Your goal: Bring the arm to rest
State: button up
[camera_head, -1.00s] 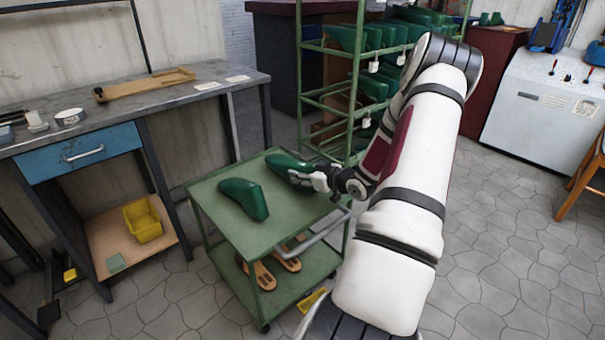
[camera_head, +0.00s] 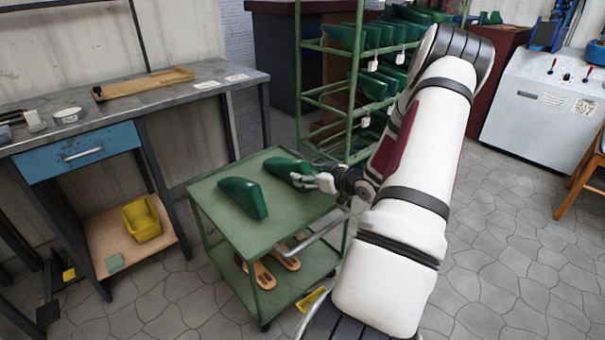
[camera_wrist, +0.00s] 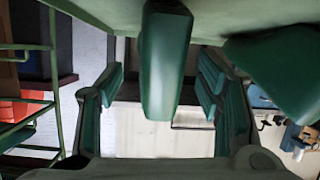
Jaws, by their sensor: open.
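My gripper (camera_head: 318,182) is open at the right side of the green cart's top (camera_head: 262,231), low over it. A dark green shoe last (camera_head: 284,168) lies on the cart top just left of the fingers. In the wrist view a last (camera_wrist: 165,65) shows in the gap between my two spread fingers (camera_wrist: 160,97), with space on both sides. Whether the fingers still overlap its end is hard to tell. A second green last (camera_head: 243,198) lies on the cart to the left; a green last also shows in the wrist view (camera_wrist: 280,70) at right.
A green rack (camera_head: 300,90) with several lasts stands close behind the cart and my arm. A workbench (camera_head: 215,80) with a blue drawer is at left. Wooden soles (camera_head: 262,274) lie on the cart's lower shelf.

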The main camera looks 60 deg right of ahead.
jog(key=v, duration=0.9)
jog(key=shift+r, duration=0.1)
